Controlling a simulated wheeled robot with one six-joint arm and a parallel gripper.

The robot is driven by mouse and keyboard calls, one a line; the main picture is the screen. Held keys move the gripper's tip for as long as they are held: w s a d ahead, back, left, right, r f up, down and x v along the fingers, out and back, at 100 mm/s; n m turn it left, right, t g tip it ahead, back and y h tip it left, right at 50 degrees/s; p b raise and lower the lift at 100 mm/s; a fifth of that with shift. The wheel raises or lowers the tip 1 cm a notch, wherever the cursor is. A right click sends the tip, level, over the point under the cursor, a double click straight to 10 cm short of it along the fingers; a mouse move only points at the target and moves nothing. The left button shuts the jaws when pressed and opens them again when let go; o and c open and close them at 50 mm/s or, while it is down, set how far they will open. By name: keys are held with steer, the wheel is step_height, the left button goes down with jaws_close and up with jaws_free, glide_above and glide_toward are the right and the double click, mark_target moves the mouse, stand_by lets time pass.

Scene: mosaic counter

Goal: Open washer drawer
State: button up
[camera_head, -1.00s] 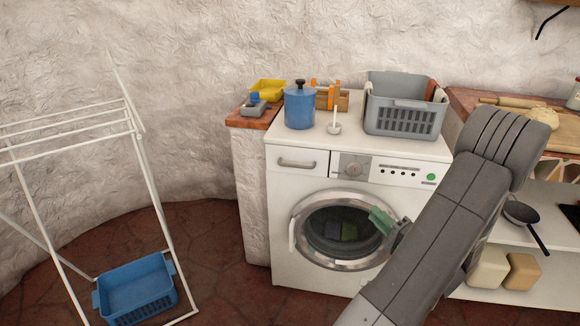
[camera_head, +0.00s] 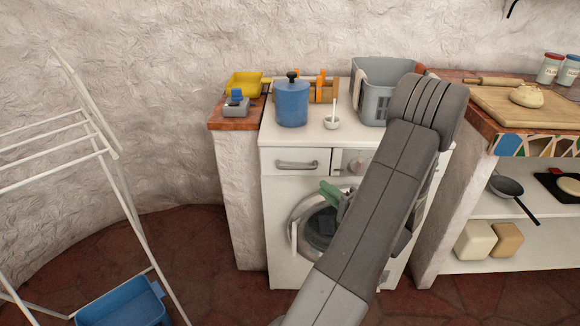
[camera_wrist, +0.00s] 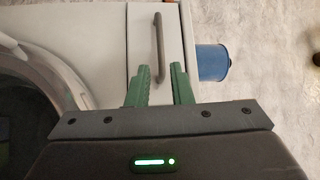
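The washer (camera_head: 280,225) stands against the wall. Its drawer (camera_head: 275,156) is at the top left of the front and is shut, with a grey bar handle (camera_head: 298,165). In the wrist view the handle (camera_wrist: 159,45) runs up and down on the white drawer front (camera_wrist: 143,30). My gripper (camera_head: 332,189) has green fingers and is just below and right of the drawer, in front of the round door. In the wrist view my gripper (camera_wrist: 158,70) is open, and the handle lines up with the gap between the fingers. I cannot tell the remaining distance to it.
A white drying rack (camera_head: 125,190) and blue basket (camera_head: 125,305) are at the left. Shelves (camera_head: 470,210) are at the right. My arm covers the washer's right side.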

mark_target(297, 168)
steer(key=x, duration=1.2)
steer(key=shift+w+a, duration=0.15)
steer(key=shift+c, duration=0.4)
jaws_close()
